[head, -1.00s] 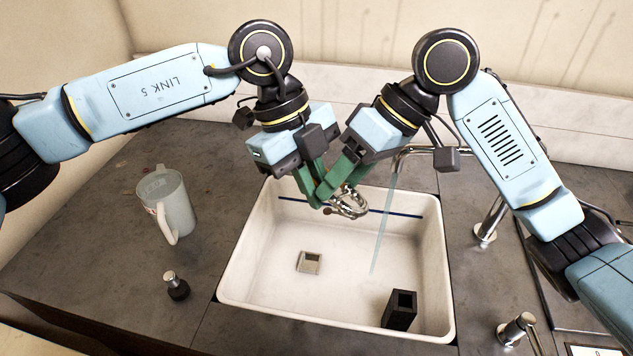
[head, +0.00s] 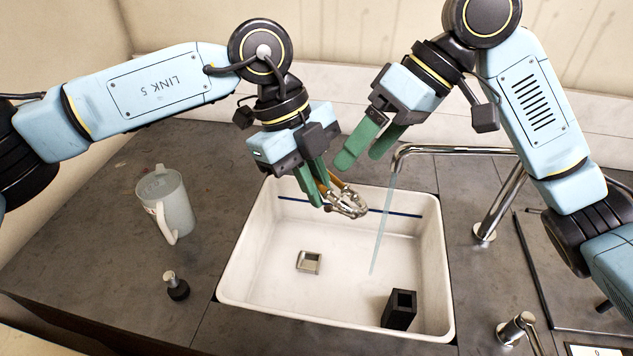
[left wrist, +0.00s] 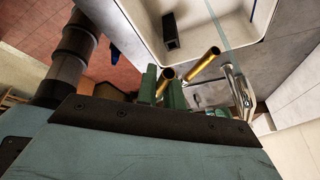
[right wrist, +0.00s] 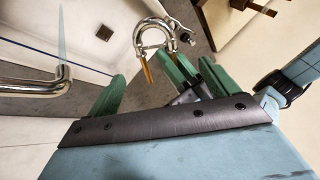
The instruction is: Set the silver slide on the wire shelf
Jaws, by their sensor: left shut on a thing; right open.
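The silver slide (head: 347,203) is a shiny U-shaped bend with brass tube legs. My left gripper (head: 322,191) is shut on it by the legs and holds it above the back of the sink. In the left wrist view the brass tube ends (left wrist: 202,62) stick out past the green fingers. In the right wrist view the silver bend (right wrist: 152,36) shows whole, its legs partly hidden. My right gripper (head: 363,157) is open and empty, up and right of the slide, apart from it. I cannot make out the wire shelf in any view.
The white sink (head: 232,284) holds a small metal square piece (head: 309,262) and a black hollow block (head: 399,309). Water runs from the tap (head: 450,151) right of the slide. A jug (head: 172,205) and a small black-based knob (head: 175,287) stand on the left counter.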

